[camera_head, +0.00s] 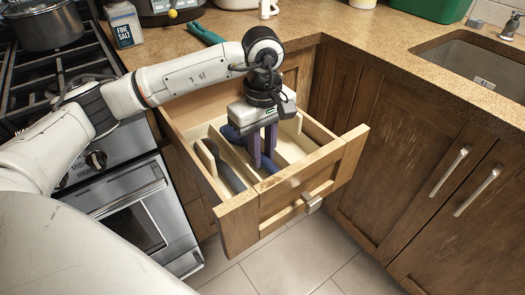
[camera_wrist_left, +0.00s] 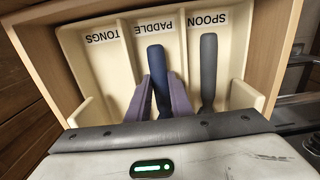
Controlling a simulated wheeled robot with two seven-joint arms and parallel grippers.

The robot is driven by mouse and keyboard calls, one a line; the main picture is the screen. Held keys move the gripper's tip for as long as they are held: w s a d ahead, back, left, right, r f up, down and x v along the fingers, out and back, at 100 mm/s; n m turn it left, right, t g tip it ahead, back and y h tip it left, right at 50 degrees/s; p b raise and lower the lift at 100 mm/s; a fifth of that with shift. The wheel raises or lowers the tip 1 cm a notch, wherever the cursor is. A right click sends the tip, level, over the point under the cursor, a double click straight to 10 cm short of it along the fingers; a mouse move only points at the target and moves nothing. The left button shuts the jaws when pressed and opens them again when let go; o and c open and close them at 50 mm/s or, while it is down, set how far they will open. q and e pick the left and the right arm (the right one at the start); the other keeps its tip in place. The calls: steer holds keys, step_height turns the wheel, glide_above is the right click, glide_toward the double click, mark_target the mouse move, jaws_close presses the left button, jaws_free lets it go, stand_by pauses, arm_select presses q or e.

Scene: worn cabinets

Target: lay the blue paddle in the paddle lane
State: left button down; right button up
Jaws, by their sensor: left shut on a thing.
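The blue paddle (camera_head: 230,135) is in the middle part of the open drawer, under my left gripper. In the left wrist view the paddle (camera_wrist_left: 156,62) lies lengthwise along the lane labelled PADDLE (camera_wrist_left: 154,25), between the TONGS and SPOON lanes. My left gripper (camera_head: 263,160) points down into the drawer and is shut on the paddle, with its purple fingers (camera_wrist_left: 160,100) on either side. Part of the paddle is hidden by the fingers and wrist. I cannot tell whether it touches the lane floor.
A dark grey spoon (camera_wrist_left: 208,72) lies in the SPOON lane, beside the paddle. The TONGS lane (camera_wrist_left: 100,65) looks empty. The drawer front (camera_head: 300,185) stands out over the floor. Green tongs (camera_head: 205,33) and a salt container (camera_head: 124,24) are on the counter; the stove is at left.

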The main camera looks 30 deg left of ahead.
arm_select(q)
steer(key=shift+f+b, duration=0.45)
steer(key=shift+f, duration=0.2)
arm_select(e)
steer(key=shift+f, duration=0.7)
arm_select(q)
steer(key=c, duration=1.5)
jaws_free()
arm_select(e)
steer(key=shift+w+r, duration=0.2)
steer(key=shift+w, duration=0.05)
arm_select(q)
step_height(320, 180, up, 2)
steer(key=shift+w+r, duration=0.1)
steer(key=shift+r, duration=0.1)
step_height(320, 180, up, 7)
steer(key=shift+r+p, duration=0.1)
steer(key=shift+p, duration=0.45)
steer(key=shift+r, duration=0.4)
arm_select(e)
steer(key=shift+s+r, duration=0.2)
steer(key=shift+r, duration=0.5)
steer(key=shift+r, duration=0.1)
